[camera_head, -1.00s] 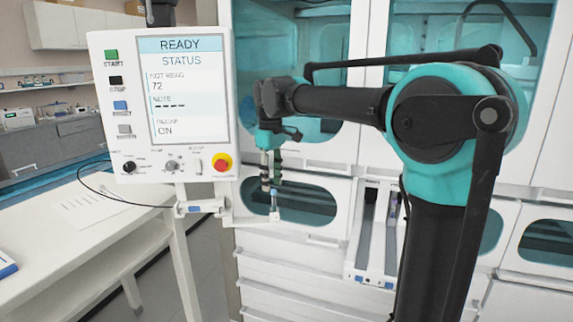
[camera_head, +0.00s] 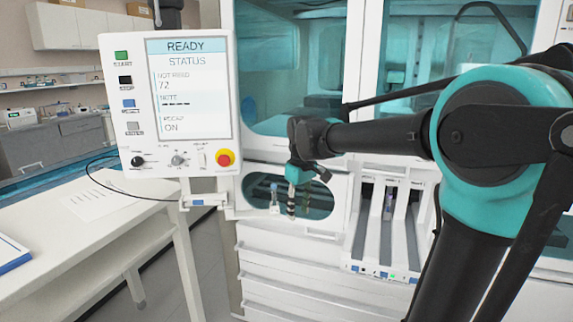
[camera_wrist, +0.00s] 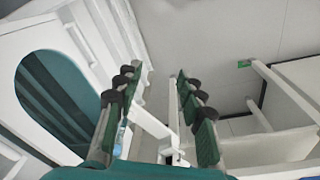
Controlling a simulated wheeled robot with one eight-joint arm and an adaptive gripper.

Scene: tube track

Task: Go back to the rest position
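My gripper (camera_head: 291,212) hangs down in front of the oval opening of the white machine, at the end of my black and teal arm. In the wrist view its two padded fingers (camera_wrist: 155,82) are spread apart with nothing held between them. A small tube with a blue cap (camera_head: 274,190) stands upright just left of my gripper, apart from it in the picture. A pale blue object shows beside the left finger in the wrist view (camera_wrist: 121,137); I cannot tell if it is that tube.
A control panel (camera_head: 188,145) reading READY stands left of my gripper. Right of it are narrow sample tracks (camera_head: 358,222), one holding a tube (camera_head: 388,207). A white table (camera_head: 105,235) is at the left. Grey floor (camera_wrist: 210,35) is clear in the wrist view.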

